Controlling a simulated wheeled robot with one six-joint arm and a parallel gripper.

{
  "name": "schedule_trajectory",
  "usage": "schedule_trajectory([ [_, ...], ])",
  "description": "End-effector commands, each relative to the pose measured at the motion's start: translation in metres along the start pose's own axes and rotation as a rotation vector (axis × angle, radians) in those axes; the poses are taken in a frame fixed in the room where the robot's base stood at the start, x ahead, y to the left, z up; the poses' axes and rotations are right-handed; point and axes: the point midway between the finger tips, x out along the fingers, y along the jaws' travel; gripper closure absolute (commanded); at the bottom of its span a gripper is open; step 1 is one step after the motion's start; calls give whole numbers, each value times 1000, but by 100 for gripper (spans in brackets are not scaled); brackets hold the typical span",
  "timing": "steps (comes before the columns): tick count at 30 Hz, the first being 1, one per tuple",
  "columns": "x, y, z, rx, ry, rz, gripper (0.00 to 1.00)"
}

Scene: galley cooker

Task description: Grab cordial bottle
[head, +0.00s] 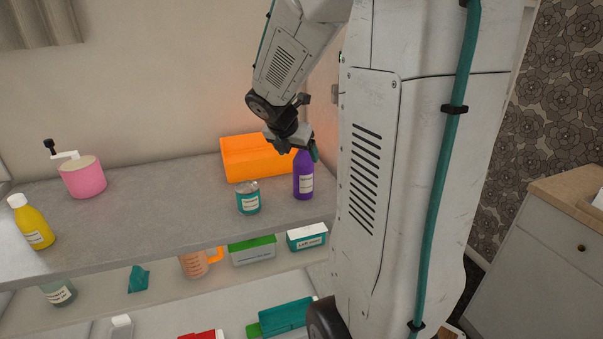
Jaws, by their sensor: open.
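A purple bottle (303,178) with a pale label stands upright near the right end of the grey upper shelf (150,215). I take it for the cordial bottle, though its label is too small to read. My gripper (303,150) is open at the top of this bottle, pointing down from above. The gripper hides the bottle's cap and neck. I cannot tell whether the fingers touch it.
A teal jar (248,204) stands just left of the purple bottle, and an orange bin (250,158) is behind. A pink grinder (83,180) and a yellow bottle (35,228) stand at left. The lower shelf holds a measuring jug (194,265) and boxes.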

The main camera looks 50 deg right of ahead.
Motion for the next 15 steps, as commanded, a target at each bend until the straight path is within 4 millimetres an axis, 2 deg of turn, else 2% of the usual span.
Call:
schedule_trajectory([
  [9, 44, 0, 5, 1, 3, -2, 20],
  [15, 52, 0, 5, 3, 1, 0, 20],
])
